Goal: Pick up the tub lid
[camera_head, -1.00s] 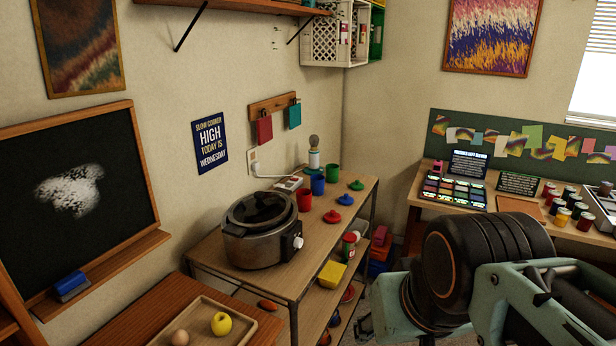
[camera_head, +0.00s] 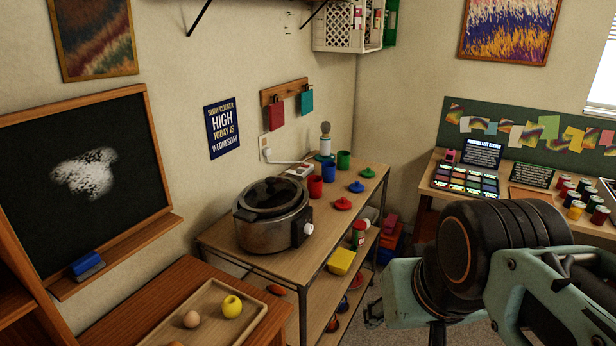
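Three small knobbed lids lie on the wooden shelf table: a red lid (camera_head: 343,204), a blue lid (camera_head: 356,187) and a green lid (camera_head: 368,174). I cannot tell which one is the tub lid. To their left stand a red tub (camera_head: 315,187), a blue tub (camera_head: 328,173) and a green tub (camera_head: 343,160). My teal and black arm fills the lower right, in front of and to the right of the table. The fingers of my gripper do not show.
A slow cooker (camera_head: 272,216) stands on the table's near end, left of the lids. A lower shelf holds a yellow container (camera_head: 341,261). A wooden tray (camera_head: 255,315) with an egg and a yellow apple is nearer. A paint desk (camera_head: 425,178) stands right, with floor between.

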